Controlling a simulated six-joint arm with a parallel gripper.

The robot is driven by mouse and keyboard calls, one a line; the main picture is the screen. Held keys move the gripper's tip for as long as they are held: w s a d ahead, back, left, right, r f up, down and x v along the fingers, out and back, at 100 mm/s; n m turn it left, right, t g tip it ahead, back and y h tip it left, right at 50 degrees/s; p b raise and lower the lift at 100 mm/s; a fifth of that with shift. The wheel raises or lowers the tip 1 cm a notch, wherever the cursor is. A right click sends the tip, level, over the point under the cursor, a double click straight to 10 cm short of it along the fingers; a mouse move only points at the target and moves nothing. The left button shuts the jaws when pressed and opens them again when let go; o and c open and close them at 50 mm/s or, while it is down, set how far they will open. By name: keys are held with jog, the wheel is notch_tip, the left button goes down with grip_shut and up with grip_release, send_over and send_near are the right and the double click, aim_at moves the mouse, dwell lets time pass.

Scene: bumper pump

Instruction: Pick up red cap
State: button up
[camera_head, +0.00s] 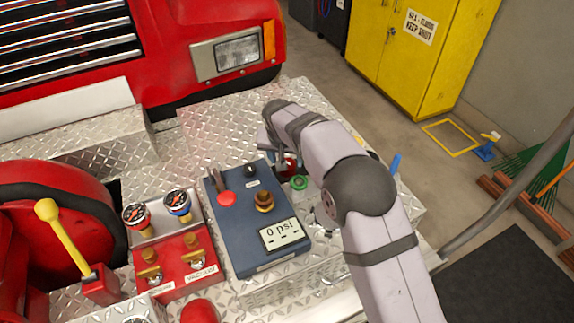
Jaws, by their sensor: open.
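A small red part (291,162), which may be the red cap, shows just below the end of my arm, beside the blue control panel. It is largely covered by my arm, so its shape is unclear. My gripper (280,160) points down close to it, open. The fingertips are mostly hidden, and I cannot tell whether they touch the red part. A red round knob (226,198) sits on the left of the panel. A red dome (200,311) is cut off by the bottom edge.
Red gauge valves (176,270) and a yellow lever (62,235) stand left. Bare diamond-plate deck (215,135) lies behind the panel.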

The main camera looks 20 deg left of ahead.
jog(key=shift+w+f, duration=0.1)
jog(key=p+x, duration=0.2)
jog(key=x, duration=0.1)
jog(key=shift+w+a+f+p, duration=0.1)
jog(key=shift+p, duration=0.25)
jog(key=shift+x, duration=0.8)
jog(key=shift+c, duration=0.3)
jog(key=c, duration=0.9)
